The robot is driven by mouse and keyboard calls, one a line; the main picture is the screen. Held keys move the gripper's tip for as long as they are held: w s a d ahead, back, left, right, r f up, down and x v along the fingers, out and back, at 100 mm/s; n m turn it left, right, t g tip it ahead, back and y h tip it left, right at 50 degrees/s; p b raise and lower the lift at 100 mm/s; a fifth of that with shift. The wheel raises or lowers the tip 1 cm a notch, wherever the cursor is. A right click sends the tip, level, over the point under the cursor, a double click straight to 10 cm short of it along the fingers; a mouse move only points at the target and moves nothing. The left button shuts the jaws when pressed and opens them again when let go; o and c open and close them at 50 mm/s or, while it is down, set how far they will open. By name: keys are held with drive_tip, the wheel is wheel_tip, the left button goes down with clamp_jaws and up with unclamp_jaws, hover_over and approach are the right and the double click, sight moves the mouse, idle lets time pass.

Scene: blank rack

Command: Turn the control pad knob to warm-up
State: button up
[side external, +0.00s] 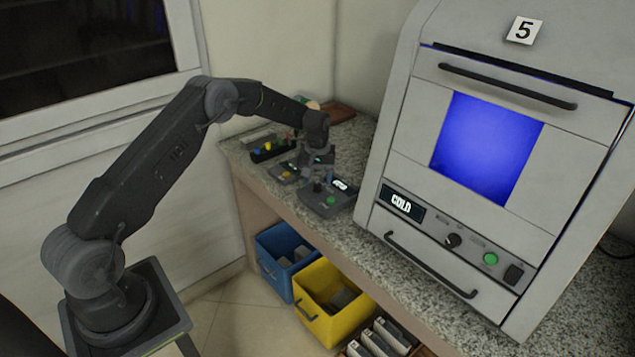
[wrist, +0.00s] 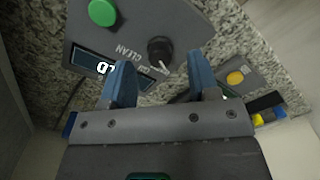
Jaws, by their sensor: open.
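The grey control pad (side external: 322,203) lies on the speckled counter, left of the large machine. It carries a black knob (wrist: 160,48), a green button (wrist: 102,12) and a small lit display (wrist: 95,63), partly hidden by a finger. The knob has a pale pointer mark; "CLEAN" is printed beside it, and other lettering is hard to read. My gripper (wrist: 160,78) is open, with blue fingers pointing at the pad. In the wrist view the knob shows between and just beyond the fingertips, apparently untouched. In the side view my gripper (side external: 317,178) is over the pad.
The large machine (side external: 410,130) has a blue window and a display reading "COLD" (side external: 402,202). A second small pad with a yellow button (wrist: 235,78) sits beside the control pad. Blue (side external: 270,265) and yellow (side external: 325,322) bins stand below the counter edge.

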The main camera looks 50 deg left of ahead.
wheel_tip(320, 180, up, 12)
idle(0.3)
wheel_tip(320, 180, up, 10)
drive_tip(key=m+t, duration=0.1)
drive_tip(key=m, duration=0.1)
hover_over(317, 184)
drive_tip(key=s+d, duration=0.5)
drive_tip(key=d, duration=0.1)
drive_tip(key=s+d+r+m+t, duration=0.2)
drive_tip(key=s+d+r, duration=0.4)
drive_tip(key=s, duration=0.3)
drive_tip(key=s+d+m+t, duration=0.1)
drive_tip(key=s+d+m, duration=0.1)
drive_tip(key=s, duration=0.8)
drive_tip(key=s+d+f+m+t, duration=0.1)
drive_tip(key=s+d+m, duration=0.2)
drive_tip(key=s, duration=0.8)
drive_tip(key=shift+s+d+f+t, duration=0.2)
drive_tip(key=shift+s+d+t, duration=0.1)
drive_tip(key=shift+d, duration=0.6)
